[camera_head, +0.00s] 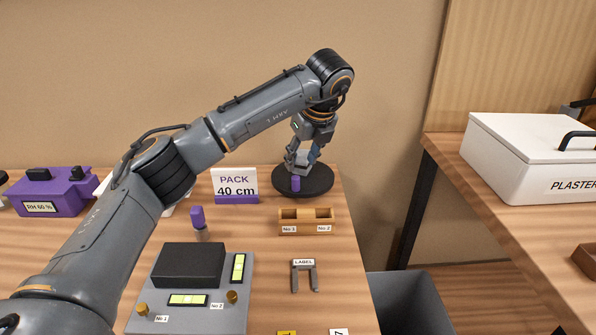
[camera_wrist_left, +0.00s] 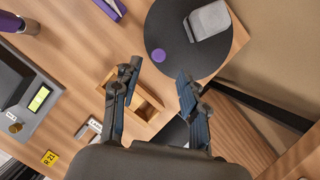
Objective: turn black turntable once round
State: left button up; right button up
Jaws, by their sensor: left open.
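The black turntable (camera_head: 318,184) is a round disc at the back right of the wooden table. It also shows in the left wrist view (camera_wrist_left: 180,65). A small purple peg (camera_head: 296,184) stands near its front edge; from above it shows as a purple disc (camera_wrist_left: 158,55). A grey block (camera_wrist_left: 208,20) lies on the turntable in the left wrist view. My left gripper (camera_head: 301,168) points down over the turntable, close to the peg. Its fingers (camera_wrist_left: 157,78) are open and empty, with the peg just beyond the gap between the tips. My right gripper is not in view.
A wooden two-slot holder (camera_head: 305,223) stands in front of the turntable. A PACK 40 cm sign (camera_head: 235,183) is to its left. A grey device (camera_head: 190,315), a purple-capped tool (camera_head: 198,219) and a purple box (camera_head: 62,193) are further left. A grey bin (camera_head: 410,300) stands right of the table.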

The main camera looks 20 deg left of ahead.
pick_arm(q)
jog(key=v, duration=0.4)
jog(key=shift+d+r, duration=0.1)
jog(key=shift+r, duration=0.05)
jog(key=shift+r, duration=0.1)
